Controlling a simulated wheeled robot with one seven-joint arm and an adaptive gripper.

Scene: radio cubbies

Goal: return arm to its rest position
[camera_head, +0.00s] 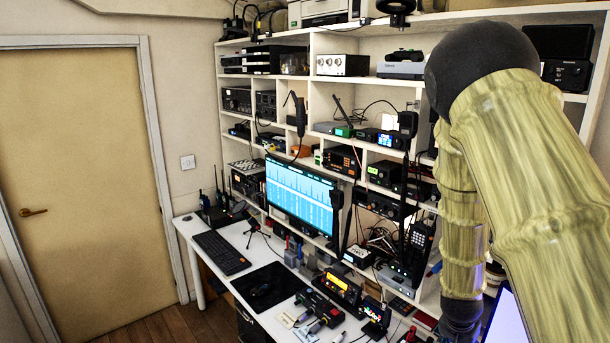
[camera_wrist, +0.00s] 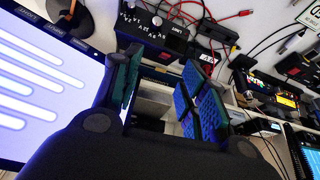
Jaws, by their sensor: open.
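My arm (camera_head: 515,180) reaches in from the right in the head view, in front of the cubby shelves. It bends at a dark joint near the top right, and a second section runs down toward the desk. In the wrist view my gripper (camera_wrist: 165,80) is open, with its dark, blue-green padded fingers spread apart. I see nothing held between the fingers. The gap looks onto desk and equipment behind. In the head view the fingers cannot be made out.
White cubby shelves (camera_head: 311,100) full of radios stand behind the desk (camera_head: 215,268). A lit monitor (camera_head: 298,197) stands at the desk's back. Another lit screen (camera_wrist: 40,85) is close to my gripper's left. A black radio (camera_wrist: 152,32) with cables lies beyond the fingers. A door (camera_head: 80,180) is at left.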

